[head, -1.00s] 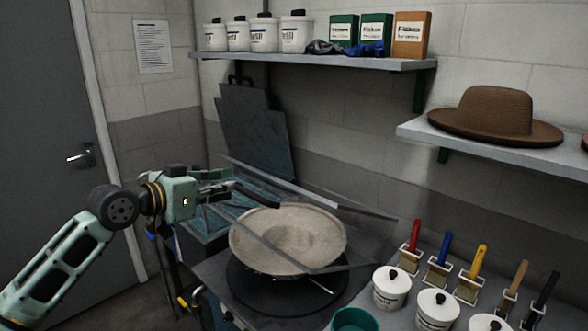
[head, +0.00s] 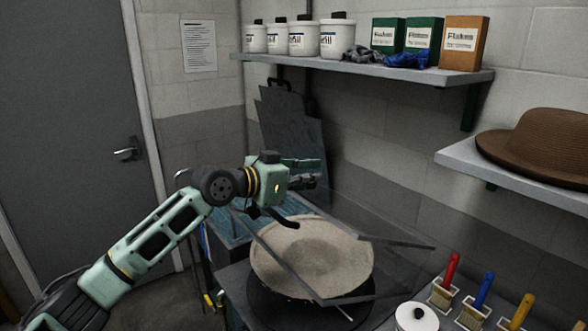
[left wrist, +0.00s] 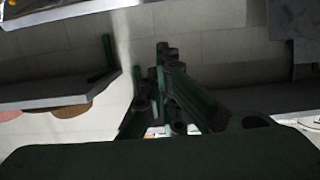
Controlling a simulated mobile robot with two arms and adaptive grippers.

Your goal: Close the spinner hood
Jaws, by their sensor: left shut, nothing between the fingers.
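The spinner hood (head: 276,252) is a clear panel with thin grey edge bars. In the head view it slants across the spinner, and how far it stands open is hard to tell. A pale, shallow round piece (head: 312,262) sits on the dark round spinner under it. A dark curved bar (head: 283,217) shows near the hood's left end. My left gripper (head: 312,172) is shut and empty, above and behind the round piece; contact with the hood cannot be made out. Its dark fingers also show in the left wrist view (left wrist: 168,88). My right gripper is out of view.
A shelf (head: 400,78) with white tubs and boxes hangs above. A brown hat (head: 540,145) lies on the right shelf (head: 500,172). Dark panels (head: 290,135) lean behind my gripper.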

